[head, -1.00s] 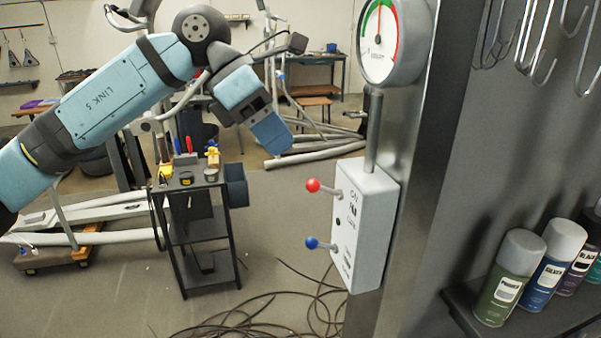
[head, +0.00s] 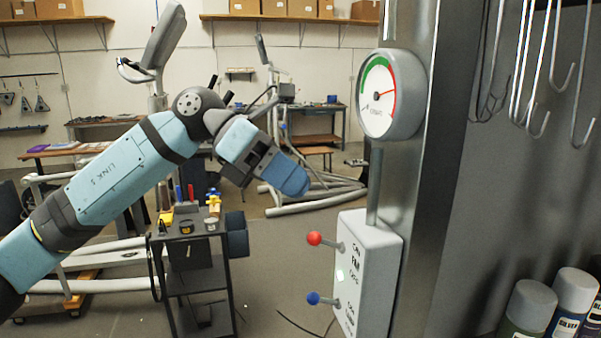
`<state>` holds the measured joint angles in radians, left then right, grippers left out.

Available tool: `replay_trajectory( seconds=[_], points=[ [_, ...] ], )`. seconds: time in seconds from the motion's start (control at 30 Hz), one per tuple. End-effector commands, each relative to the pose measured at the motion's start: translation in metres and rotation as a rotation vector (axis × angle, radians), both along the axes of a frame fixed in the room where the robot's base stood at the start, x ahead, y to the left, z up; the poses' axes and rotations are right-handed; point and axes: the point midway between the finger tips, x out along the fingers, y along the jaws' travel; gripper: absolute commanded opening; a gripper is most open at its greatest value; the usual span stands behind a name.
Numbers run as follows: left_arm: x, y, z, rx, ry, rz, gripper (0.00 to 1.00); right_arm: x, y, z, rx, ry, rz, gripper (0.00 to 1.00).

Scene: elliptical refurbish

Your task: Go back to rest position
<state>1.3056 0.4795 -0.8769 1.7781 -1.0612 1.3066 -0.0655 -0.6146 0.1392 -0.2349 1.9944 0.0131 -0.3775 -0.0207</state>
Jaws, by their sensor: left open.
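My left arm comes in from the left. Its blue and dark grey gripper (head: 290,178) is open with nothing visible in it, in the air left of the white control box and apart from its levers. My right gripper is not in view.
A black tool cart (head: 190,270) with small items stands behind and below the arm. Metal hooks (head: 540,70) hang at the right, with spray cans (head: 527,306) below. Grey tubes (head: 310,203) lie on the floor farther back. Open floor shows between cart and post.

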Motion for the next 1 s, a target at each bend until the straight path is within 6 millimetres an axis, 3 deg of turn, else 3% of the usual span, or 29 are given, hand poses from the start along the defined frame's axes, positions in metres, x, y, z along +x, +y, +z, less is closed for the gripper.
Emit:
replay_trajectory(
  seconds=[0.1, 0.27, 0.47, 0.57, 0.67, 0.8, 0.93, 1.0],
  points=[
    [-0.016, -0.023, -0.009, -0.286, 0.195, 0.029, 0.48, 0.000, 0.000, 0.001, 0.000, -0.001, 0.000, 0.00],
    [-0.019, -0.027, -0.007, -0.643, 0.477, 0.140, 0.48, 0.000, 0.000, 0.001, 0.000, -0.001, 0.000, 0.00],
    [0.002, 0.004, -0.023, -1.032, 0.868, 0.379, 0.48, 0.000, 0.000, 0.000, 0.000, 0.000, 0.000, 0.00],
    [0.018, 0.030, -0.048, -1.194, 1.074, 0.542, 0.48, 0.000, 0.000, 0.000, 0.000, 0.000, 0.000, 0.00],
    [0.030, 0.061, -0.085, -1.332, 1.280, 0.729, 0.48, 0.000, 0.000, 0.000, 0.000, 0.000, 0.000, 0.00],
    [0.035, 0.105, -0.156, -1.476, 1.564, 1.037, 0.48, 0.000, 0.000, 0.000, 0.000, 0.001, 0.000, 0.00],
    [0.017, 0.144, -0.235, -1.549, 1.818, 1.369, 0.48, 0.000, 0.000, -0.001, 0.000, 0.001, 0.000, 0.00],
    [-0.003, 0.162, -0.279, -1.558, 1.947, 1.565, 0.48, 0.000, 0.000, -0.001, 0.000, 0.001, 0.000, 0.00]
  ],
)
